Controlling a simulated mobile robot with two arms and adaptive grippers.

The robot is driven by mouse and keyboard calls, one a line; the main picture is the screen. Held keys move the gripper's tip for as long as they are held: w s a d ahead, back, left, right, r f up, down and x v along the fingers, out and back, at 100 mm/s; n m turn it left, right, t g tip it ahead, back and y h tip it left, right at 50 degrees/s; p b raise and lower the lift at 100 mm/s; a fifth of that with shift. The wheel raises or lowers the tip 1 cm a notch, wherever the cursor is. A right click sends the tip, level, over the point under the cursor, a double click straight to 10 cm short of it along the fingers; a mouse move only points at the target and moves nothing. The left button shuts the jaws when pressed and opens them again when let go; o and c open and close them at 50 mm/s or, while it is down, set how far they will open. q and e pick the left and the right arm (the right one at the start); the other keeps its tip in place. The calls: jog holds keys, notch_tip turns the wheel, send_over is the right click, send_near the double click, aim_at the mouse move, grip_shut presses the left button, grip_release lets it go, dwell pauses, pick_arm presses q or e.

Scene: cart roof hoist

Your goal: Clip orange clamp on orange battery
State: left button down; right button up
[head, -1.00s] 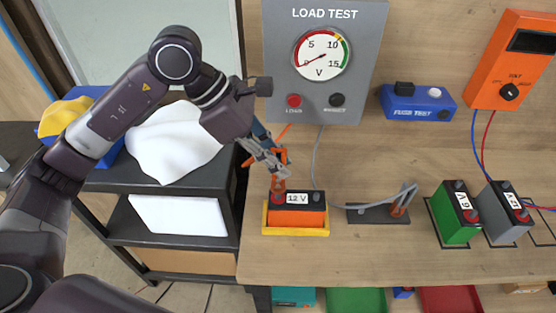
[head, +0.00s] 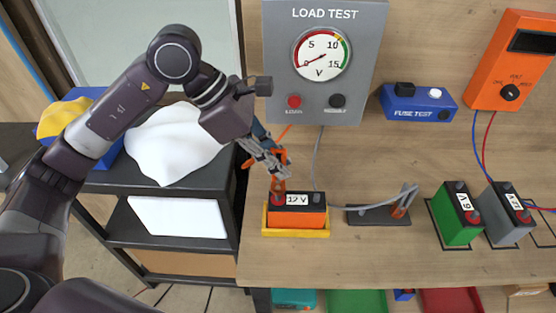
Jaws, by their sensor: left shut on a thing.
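The orange battery (head: 298,218) with a black top and a "12 V" label sits in a yellow tray (head: 296,233) on the wooden bench. My left gripper (head: 279,166) is shut on the orange clamp (head: 279,184), just above the battery's left end. The clamp points down at the red terminal (head: 278,199); its tip seems to meet the terminal, but I cannot tell whether it grips it. An orange cable runs from the clamp area up toward the load tester (head: 325,75). My right gripper does not show.
A grey cable from the tester leads to a second clamp (head: 400,208) on a dark holder (head: 372,217) right of the battery. Green (head: 456,218) and grey (head: 500,215) batteries stand further right. A blue fuse tester (head: 418,102) is behind. A black shelf (head: 160,180) stands left.

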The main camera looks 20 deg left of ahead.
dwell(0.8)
pick_arm(q)
jog(key=shift+f+b, duration=1.65)
jog(key=shift+b, duration=0.35)
jog(key=c, duration=1.8)
grip_release()
jog(key=shift+o, duration=0.2)
jog(key=shift+a+r, duration=0.15)
jog(key=shift+r, duration=0.05)
jog(key=v, duration=1.1)
jog(key=shift+r, duration=0.25)
jog(key=shift+s+a, duration=0.1)
